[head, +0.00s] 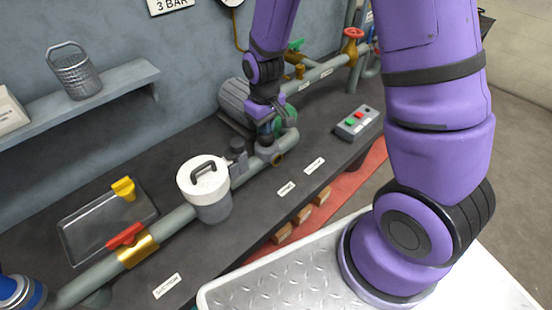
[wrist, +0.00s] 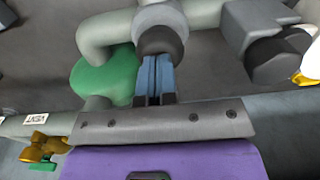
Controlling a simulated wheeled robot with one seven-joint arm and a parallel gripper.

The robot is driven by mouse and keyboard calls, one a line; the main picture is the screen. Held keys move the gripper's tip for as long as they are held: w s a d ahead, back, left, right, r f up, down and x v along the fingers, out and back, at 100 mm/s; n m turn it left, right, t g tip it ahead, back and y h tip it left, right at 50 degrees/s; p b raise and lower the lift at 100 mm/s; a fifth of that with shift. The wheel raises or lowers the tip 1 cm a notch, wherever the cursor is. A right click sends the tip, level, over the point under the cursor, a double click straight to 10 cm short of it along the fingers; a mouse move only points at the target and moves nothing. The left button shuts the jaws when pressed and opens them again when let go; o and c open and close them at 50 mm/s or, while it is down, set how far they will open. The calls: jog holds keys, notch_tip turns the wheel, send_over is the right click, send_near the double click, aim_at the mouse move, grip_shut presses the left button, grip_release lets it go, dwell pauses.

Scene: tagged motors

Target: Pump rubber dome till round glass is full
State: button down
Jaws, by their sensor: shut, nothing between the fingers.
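My gripper (head: 266,128) points down over the pipe line in the head view. In the wrist view its two blue fingers (wrist: 156,62) are shut together with nothing between them. Their tips meet the edge of a dark rubber dome (wrist: 161,40), which sits on a light grey round body. I cannot tell whether the dome is pressed in. In the head view the dome (head: 266,142) is partly hidden under the gripper.
A green pump part (head: 288,116) and grey motor (head: 234,100) stand close behind. A white-lidded strainer (head: 204,180) and red-handled valve (head: 126,236) are on the left. A button box (head: 357,123) is at right. The bench front has bare room.

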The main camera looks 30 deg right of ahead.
jog(key=shift+f, duration=0.65)
jog(key=shift+r, duration=0.15)
dwell(0.4)
jog(key=shift+r, duration=1.7)
jog(key=shift+f, duration=1.85)
jog(key=shift+r, duration=1.85)
jog(key=shift+f, duration=1.75)
jog(key=shift+r, duration=1.75)
